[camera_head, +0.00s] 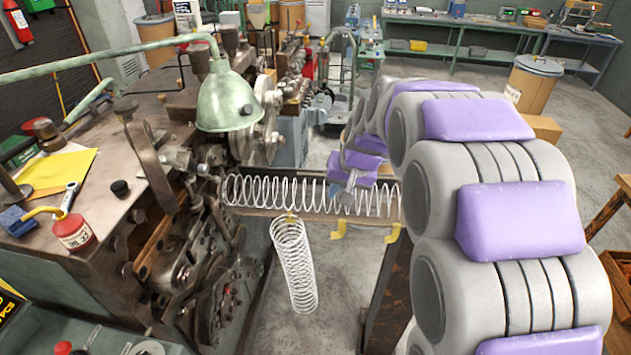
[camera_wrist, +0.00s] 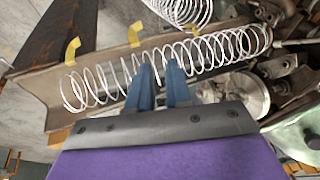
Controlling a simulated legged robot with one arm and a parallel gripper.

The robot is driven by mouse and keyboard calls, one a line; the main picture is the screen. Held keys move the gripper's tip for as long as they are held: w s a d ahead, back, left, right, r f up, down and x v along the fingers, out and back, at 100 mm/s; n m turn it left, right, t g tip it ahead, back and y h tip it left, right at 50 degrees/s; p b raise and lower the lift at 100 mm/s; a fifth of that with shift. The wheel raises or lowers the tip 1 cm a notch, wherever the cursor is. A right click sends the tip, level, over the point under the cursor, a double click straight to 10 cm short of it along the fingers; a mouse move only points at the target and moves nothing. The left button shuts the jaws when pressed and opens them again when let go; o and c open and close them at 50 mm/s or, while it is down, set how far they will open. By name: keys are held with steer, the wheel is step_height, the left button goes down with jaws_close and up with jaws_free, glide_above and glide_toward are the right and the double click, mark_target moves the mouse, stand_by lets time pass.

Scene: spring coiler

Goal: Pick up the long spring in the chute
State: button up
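The long spring (camera_head: 275,191) is a pale wire coil lying lengthwise in the chute (camera_head: 300,216), a narrow trough running right from the coiling machine. It also shows in the wrist view (camera_wrist: 100,84), spanning most of the chute (camera_wrist: 42,90). My gripper (camera_head: 342,196) is over the right half of the spring in the head view. In the wrist view my gripper's two blue fingers (camera_wrist: 160,68) stand apart with a gap between them, their tips overlapping the spring's coils. Whether they touch the wire cannot be told. Part of the spring is hidden behind the fingers.
A second spring (camera_head: 294,265) hangs below the chute's front edge. Yellow tape tabs (camera_head: 393,233) stick to the chute. The coiling machine (camera_head: 205,230) and its green lamp (camera_head: 226,100) stand left. My arm fills the right side. Bare floor lies behind the chute.

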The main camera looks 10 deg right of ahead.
steer(key=w+d+r+t+p, duration=0.1)
steer(key=w+d+r+p, duration=0.15)
steer(key=w, duration=0.45)
steer(key=shift+m, duration=0.3)
steer(key=x, duration=0.5)
steer(key=w+x, duration=0.1)
steer(key=x, duration=1.1)
steer(key=shift+w+a+r, duration=0.2)
steer(key=shift+w, duration=0.1)
steer(key=shift+r, duration=0.1)
jaws_close()
